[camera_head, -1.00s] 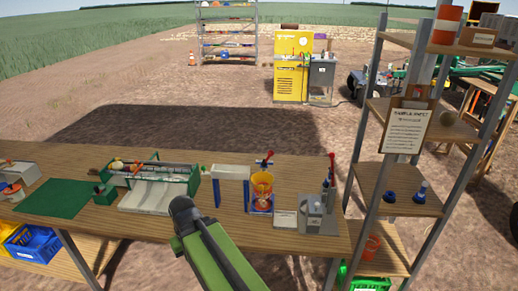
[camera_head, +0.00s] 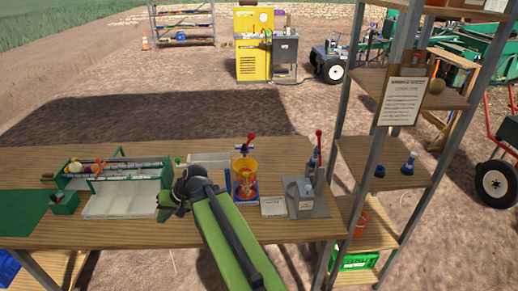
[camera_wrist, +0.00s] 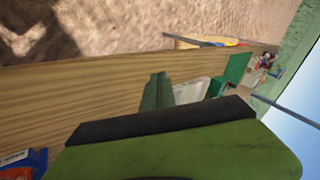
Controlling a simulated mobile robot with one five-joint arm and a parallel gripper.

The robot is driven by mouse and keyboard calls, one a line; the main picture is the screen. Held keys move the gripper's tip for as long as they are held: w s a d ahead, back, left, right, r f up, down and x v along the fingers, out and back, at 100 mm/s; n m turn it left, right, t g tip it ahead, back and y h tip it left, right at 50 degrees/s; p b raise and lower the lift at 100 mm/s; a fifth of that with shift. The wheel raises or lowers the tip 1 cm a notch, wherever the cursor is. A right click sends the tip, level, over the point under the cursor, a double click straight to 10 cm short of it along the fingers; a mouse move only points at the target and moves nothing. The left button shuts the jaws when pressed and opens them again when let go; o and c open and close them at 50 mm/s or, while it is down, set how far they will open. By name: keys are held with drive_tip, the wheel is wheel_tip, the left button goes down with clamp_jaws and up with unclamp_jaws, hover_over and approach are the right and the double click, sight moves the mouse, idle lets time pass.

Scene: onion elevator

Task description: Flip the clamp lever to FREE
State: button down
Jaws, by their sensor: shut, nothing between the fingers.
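A grey metal device (camera_head: 308,200) stands near the right end of the wooden bench, with an upright lever with a red knob (camera_head: 318,140). Left of it, an orange cup stand (camera_head: 244,180) on a blue base carries a red handle (camera_head: 250,140). I cannot tell which of these is the clamp lever, and no FREE marking is readable. My gripper (camera_head: 178,190) is shut and empty, left of the orange cup and in front of a white bracket it partly hides. In the wrist view, its green fingertips (camera_wrist: 157,92) point over the bench top.
A green tray rack (camera_head: 115,178) stands on the bench to the left, beside a green mat (camera_head: 22,208). A small white card (camera_head: 273,206) lies between the cup stand and grey device. A tall shelf (camera_head: 400,160) with a sign rises at the bench's right end.

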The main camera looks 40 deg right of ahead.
drive_tip(key=w+d+r+m+t+h+b, duration=0.1)
drive_tip(key=w+d+r+m+t+b, duration=0.2)
drive_tip(key=d, duration=0.5)
drive_tip(key=w+d+r+m+t+h+b, duration=0.1)
drive_tip(key=d+r+m+t, duration=0.1)
drive_tip(key=d+m+t, duration=0.5)
drive_tip(key=w+d+r+m+t+b, duration=0.2)
drive_tip(key=d+r+b, duration=0.1)
drive_tip(key=d, duration=0.7)
drive_tip(key=s+d+m+h+b, duration=0.1)
drive_tip(key=s+d+m+h, duration=0.1)
drive_tip(key=s+d, duration=0.2)
drive_tip(key=s+d+m+t+h+b, duration=0.1)
drive_tip(key=s+d+m+h+b, duration=0.1)
drive_tip(key=d, duration=0.8)
drive_tip(key=s+d+m+h+b, duration=0.1)
drive_tip(key=s+d+m+h, duration=0.2)
drive_tip(key=d, duration=0.5)
drive_tip(key=s+h, duration=0.1)
drive_tip(key=s, duration=0.1)
drive_tip(key=shift+s+f+b, duration=0.3)
drive_tip(key=shift+s+f, duration=0.1)
